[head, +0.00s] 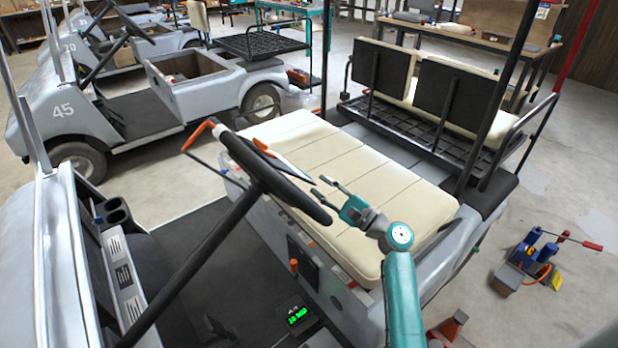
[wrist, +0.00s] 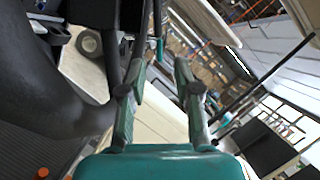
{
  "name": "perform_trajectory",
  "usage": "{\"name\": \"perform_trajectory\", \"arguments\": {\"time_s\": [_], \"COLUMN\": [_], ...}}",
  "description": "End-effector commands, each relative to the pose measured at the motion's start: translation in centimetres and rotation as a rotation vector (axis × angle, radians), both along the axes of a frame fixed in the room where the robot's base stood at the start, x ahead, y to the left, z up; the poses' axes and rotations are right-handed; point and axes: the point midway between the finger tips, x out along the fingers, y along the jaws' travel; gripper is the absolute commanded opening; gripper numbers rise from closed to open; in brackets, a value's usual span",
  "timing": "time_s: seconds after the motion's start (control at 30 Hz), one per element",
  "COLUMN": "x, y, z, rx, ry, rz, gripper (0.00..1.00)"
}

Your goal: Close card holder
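No part is clearly recognisable as the card holder. A thin white piece with an orange end (head: 281,158) shows just behind the black steering wheel (head: 300,198). It may belong to the holder, but I cannot tell. My gripper (head: 317,185) is above the cream seat, just right of the wheel rim, with its fingers pointing toward the wheel. In the wrist view my gripper (wrist: 160,54) has its two fingers apart with nothing held between them. A large dark curved part, likely the wheel rim, fills the left of that view.
The cream seat (head: 340,180) lies under my gripper. An orange lever (head: 199,134) sticks out beyond the wheel. Dark roof posts and a rear seat (head: 455,90) stand behind. A blue tool stand (head: 530,255) is on the floor at right.

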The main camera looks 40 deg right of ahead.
Motion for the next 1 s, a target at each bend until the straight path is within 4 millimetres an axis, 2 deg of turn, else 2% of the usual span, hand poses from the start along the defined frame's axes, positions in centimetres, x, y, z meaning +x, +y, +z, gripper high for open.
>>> {"name": "perform_trajectory", "arguments": {"time_s": [0.1,0.23,0.63,0.67,0.77,0.8,0.87,1.0], "x": [-1.9,-3.2,-4.0,-4.0,-3.8,-3.7,-3.3,-1.8], "y": [-0.7,-1.1,-1.3,-1.3,-1.3,-1.4,-1.4,-1.7], "z": [-0.6,-1.0,-1.2,-1.2,-1.0,-0.7,0.0,2.4], "rx": [0.001,0.001,0.0,0.0,-0.017,-0.04,-0.102,-0.377], "ry": [0.0,0.0,0.0,0.0,-0.002,-0.005,-0.012,-0.04], "rz": [-0.003,-0.001,0.0,0.0,0.004,0.009,0.021,0.078], "gripper": [0.32,0.32,0.32,0.3,0.05,0.0,0.0,0.0]}}
